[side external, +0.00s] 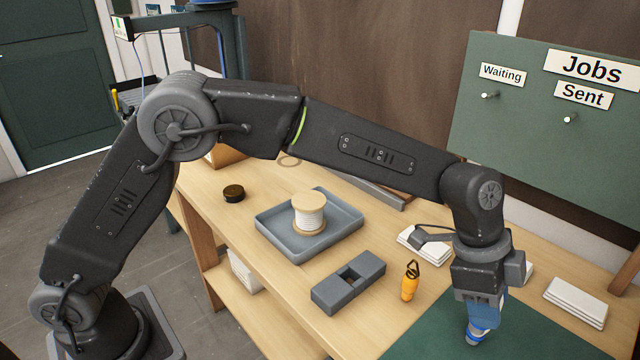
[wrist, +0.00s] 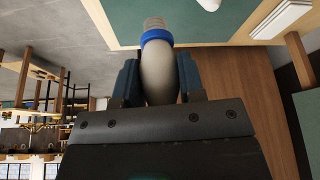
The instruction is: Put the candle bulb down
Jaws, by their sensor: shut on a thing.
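My gripper (side external: 484,312) points down over the green mat (side external: 425,338) at the front right of the bench. It is shut on the candle bulb, which shows in the wrist view (wrist: 159,78) as a pale, elongated body between the two fingers, with a blue band and a metallic base. In the side view the bulb's base end (side external: 473,338) points down, low over the mat. I cannot tell whether it touches the mat. The fingers hide most of the bulb in the side view.
An orange tool (side external: 410,284) and a grey slotted block (side external: 347,284) lie left of the mat. A grey tray (side external: 273,231) holds a spool (side external: 309,212). White stacks (side external: 576,302) lie at right. The mat around the bulb looks clear.

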